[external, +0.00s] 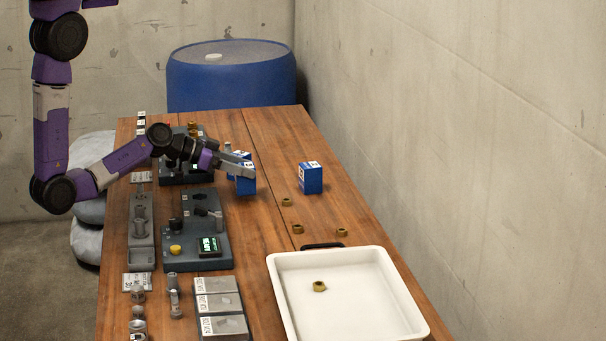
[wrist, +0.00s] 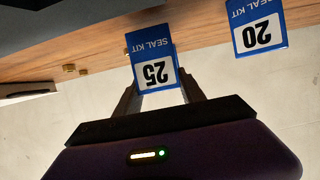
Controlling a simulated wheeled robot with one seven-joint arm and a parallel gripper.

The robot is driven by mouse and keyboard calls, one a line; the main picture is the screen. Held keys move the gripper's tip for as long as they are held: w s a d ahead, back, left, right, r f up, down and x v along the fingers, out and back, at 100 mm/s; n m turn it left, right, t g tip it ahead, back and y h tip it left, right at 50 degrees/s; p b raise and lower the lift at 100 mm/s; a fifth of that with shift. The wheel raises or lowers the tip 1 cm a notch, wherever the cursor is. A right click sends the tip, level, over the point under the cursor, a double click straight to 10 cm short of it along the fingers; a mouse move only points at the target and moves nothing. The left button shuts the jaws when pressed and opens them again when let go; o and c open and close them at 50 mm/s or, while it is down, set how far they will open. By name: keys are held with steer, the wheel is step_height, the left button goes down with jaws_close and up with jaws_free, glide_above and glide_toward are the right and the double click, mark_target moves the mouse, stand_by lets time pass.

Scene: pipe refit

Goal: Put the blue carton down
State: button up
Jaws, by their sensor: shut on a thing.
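My gripper (wrist: 162,98) is shut on a blue carton (wrist: 153,52) marked "SEAL KIT 25" in the wrist view. In the external view this blue carton (external: 245,184) is between my fingers over the middle of the wooden table. I cannot tell whether its base touches the table. A second blue carton (external: 311,178) stands on the table to the right, apart from my gripper. In the wrist view this second carton (wrist: 258,27) is marked "SEAL KIT 20".
A white tray (external: 277,278) holding a brass nut stands at the front right. Several brass nuts (external: 298,229) lie between it and the cartons. Grey fixtures (external: 205,262) line the left side. A blue barrel (external: 232,85) stands behind the table (external: 268,135).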

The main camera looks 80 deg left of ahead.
steer(key=shift+f, duration=0.85)
steer(key=shift+f, duration=0.15)
steer(key=o, duration=1.4)
steer(key=shift+c, duration=0.2)
steer(key=shift+r, duration=0.2)
steer(key=b+v, duration=0.1)
steer(key=v, duration=1)
steer(key=shift+s, duration=0.1)
steer(key=shift+s+r, duration=0.2)
steer(key=shift+s, duration=0.15)
